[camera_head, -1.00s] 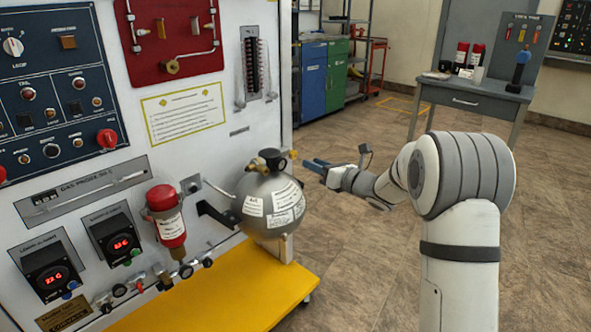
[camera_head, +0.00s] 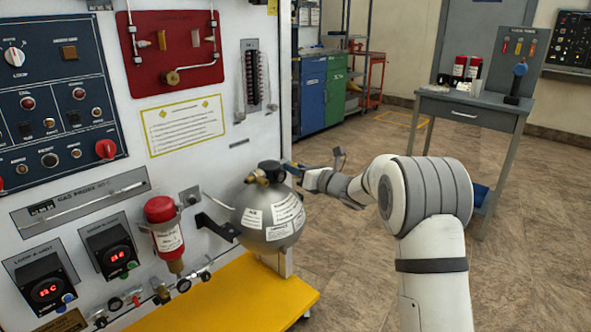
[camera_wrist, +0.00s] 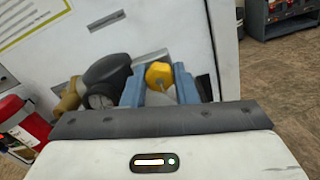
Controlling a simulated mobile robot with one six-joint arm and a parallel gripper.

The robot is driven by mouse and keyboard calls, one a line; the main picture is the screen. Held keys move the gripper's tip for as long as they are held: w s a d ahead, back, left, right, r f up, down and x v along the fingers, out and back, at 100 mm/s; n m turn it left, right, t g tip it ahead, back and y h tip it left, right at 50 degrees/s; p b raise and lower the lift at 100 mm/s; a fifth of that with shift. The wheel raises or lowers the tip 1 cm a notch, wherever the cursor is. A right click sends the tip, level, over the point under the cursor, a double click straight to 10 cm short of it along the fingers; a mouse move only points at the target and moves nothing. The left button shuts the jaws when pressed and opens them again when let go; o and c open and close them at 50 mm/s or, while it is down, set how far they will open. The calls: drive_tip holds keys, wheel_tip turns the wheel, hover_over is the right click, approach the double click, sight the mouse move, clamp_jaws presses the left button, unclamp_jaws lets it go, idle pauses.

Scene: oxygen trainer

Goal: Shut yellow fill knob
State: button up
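The yellow fill knob (camera_wrist: 158,75) shows in the wrist view between the two blue fingers of my gripper (camera_wrist: 160,88). The fingers are apart, one on each side of the knob; I cannot tell whether either touches it. In the head view my gripper (camera_head: 292,168) is at the upper right of the silver sphere tank (camera_head: 268,228), next to its valve. The knob cannot be made out clearly there. A black round knob with a gauge (camera_wrist: 103,82) sits just left of my left finger in the wrist view.
The white panel (camera_head: 215,120) stands close on the left. A red cylinder (camera_head: 163,225) hangs left of the tank, above a yellow platform (camera_head: 235,295). A grey table (camera_head: 465,100) stands at the back right. The floor to the right is open.

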drive_tip(key=c, duration=0.5)
drive_tip(key=shift+o, duration=0.2)
